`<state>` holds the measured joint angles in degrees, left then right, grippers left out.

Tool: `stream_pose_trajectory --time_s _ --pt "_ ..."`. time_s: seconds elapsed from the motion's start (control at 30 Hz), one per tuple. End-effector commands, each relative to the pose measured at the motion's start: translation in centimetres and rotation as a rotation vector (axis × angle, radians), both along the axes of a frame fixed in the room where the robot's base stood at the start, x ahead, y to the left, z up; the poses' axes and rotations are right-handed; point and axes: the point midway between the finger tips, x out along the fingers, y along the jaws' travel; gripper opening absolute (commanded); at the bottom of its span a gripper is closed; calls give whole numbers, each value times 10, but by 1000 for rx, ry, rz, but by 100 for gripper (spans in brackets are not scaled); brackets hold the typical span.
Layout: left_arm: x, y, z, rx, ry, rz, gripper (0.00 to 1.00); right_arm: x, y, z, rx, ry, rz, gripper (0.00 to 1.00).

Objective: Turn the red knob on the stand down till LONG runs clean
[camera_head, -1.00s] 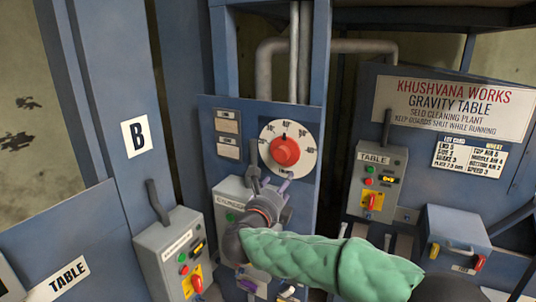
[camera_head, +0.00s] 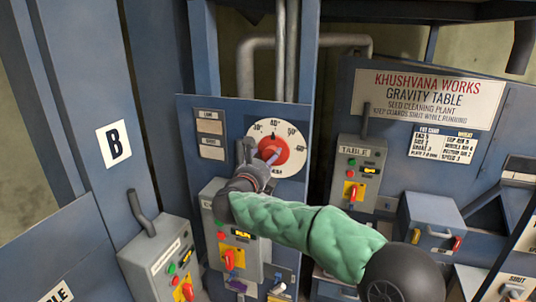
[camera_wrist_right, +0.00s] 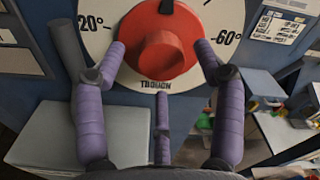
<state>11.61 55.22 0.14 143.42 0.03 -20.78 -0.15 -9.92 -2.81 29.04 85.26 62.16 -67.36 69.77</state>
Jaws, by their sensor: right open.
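The red knob (camera_head: 272,150) sits on a white round dial (camera_head: 294,160) with degree marks, on a blue panel of the stand. In the right wrist view the knob (camera_wrist_right: 158,45) fills the upper middle, with 20° at its left, 60° at its right and "TROUGH" below it. My right gripper (camera_head: 262,155) is at the knob. In the wrist view its purple fingers (camera_wrist_right: 160,55) are open, with one on each side of the knob's lower part and a third below. I cannot tell whether they touch it. My left gripper is not in view.
A grey switch box (camera_head: 232,240) is below the dial, under my right arm. Another grey box (camera_head: 165,255) stands at lower left. The TABLE box (camera_head: 358,165) and a blue-grey case (camera_head: 432,222) are at right.

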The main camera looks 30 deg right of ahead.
Motion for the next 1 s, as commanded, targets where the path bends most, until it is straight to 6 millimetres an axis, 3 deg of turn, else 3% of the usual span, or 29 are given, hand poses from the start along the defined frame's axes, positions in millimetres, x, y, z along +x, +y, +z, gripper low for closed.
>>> stream_pose_trajectory --time_s 0.2,0.53,0.73,1.0 --pt "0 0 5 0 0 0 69 12 -14 0 -1 -1 0 69" --pt "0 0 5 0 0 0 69 14 -16 0 -1 -1 1 69" --pt "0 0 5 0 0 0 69 14 -16 0 -1 -1 1 14" --pt "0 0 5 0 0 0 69 14 -15 1 -12 10 2 14"
